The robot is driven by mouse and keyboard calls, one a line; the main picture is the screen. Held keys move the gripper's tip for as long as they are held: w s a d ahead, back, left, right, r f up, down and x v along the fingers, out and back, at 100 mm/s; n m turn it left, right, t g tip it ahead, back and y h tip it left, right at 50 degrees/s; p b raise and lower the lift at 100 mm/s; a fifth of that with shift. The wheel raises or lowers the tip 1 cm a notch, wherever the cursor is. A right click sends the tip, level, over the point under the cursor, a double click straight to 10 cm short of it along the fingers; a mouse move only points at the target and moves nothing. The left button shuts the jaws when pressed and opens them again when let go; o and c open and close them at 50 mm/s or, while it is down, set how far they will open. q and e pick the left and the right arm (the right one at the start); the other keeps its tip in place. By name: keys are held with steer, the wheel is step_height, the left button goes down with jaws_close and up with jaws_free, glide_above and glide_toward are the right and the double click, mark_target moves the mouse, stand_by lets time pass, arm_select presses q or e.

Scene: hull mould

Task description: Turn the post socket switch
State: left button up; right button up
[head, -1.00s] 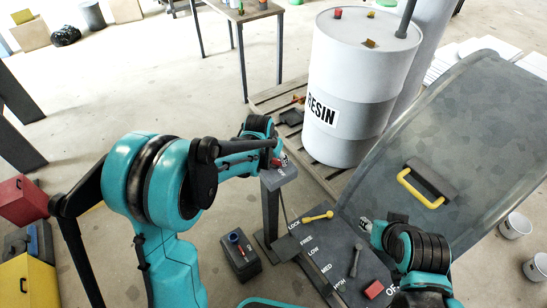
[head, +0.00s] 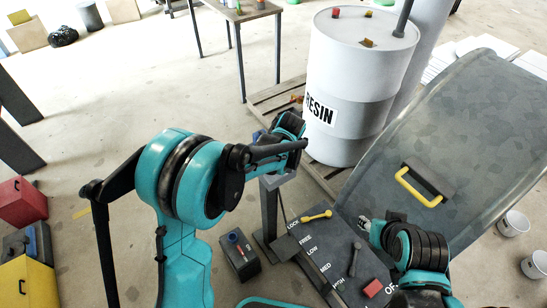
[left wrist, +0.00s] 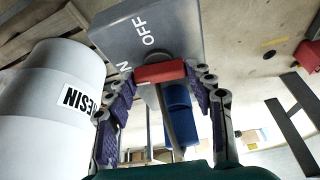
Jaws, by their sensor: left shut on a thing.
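The post socket switch is a red bar-shaped knob (left wrist: 160,72) on a grey box (left wrist: 150,32) marked OFF and ON, seen in the left wrist view. My left gripper (left wrist: 160,86) has its fingers on both sides of the red knob and is shut on it. In the head view my left gripper (head: 288,128) is over the top of the grey post (head: 270,212), and my arm hides the knob there. My right gripper (head: 366,226) is low beside the grey control panel and the mould; its finger opening is too small to tell.
A white resin drum (head: 355,80) stands on a pallet behind the post. The grey mould (head: 445,130) with a yellow handle fills the right. A small dark box (head: 240,255) sits on the floor.

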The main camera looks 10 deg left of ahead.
arm_select(q)
steer(key=shift+n, duration=0.6)
steer(key=shift+y, duration=0.3)
steer(key=o, duration=0.9)
steer(key=shift+r+g, duration=0.1)
steer(key=shift+g, duration=0.2)
steer(key=v, duration=1.1)
steer(key=shift+s+d+r, duration=0.1)
steer(key=shift+s+r, duration=0.05)
steer(key=shift+r, duration=0.2)
